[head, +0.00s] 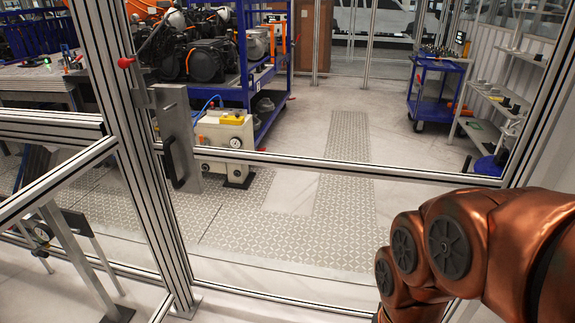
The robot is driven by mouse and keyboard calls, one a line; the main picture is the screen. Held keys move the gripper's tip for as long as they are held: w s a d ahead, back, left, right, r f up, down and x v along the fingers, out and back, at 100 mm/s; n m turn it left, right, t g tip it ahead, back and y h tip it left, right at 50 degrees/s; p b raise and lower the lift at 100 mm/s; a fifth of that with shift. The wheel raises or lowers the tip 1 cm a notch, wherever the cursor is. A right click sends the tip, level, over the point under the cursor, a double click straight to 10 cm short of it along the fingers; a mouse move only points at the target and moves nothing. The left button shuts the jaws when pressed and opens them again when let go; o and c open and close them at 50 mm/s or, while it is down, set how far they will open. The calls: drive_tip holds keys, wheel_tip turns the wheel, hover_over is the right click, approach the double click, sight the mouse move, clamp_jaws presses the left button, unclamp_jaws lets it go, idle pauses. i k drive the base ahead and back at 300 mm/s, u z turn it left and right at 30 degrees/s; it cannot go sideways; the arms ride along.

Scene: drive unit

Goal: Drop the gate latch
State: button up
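The gate latch (150,38) seems to be the thin dark bar with a red knob (126,62) at its lower left end, by the upright aluminium post (122,110). It slants up to the right; I cannot tell its pivot or exactly how it engages. Below it, a grey metal plate (175,118) and a black pull handle (173,165) sit at the gate's left edge. The gate's horizontal rail (330,166) runs right from there. My copper arm fills the lower right, well apart from the latch. My gripper is out of the picture.
Beyond the gate stand a cream box unit (223,140), a blue rack (262,90) with machine parts, and a blue cart (432,92). A white shelf (503,100) is at right. Fence rails (55,190) and a workbench (40,85) are at left. The patterned floor behind the gate is mostly clear.

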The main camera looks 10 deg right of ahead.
sight(123, 63)
drive_tip(key=z, duration=0.45)
drive_tip(key=k, duration=0.25)
drive_tip(key=u, duration=1.95)
drive_tip(key=i, duration=1.6)
drive_tip(key=u, duration=0.8)
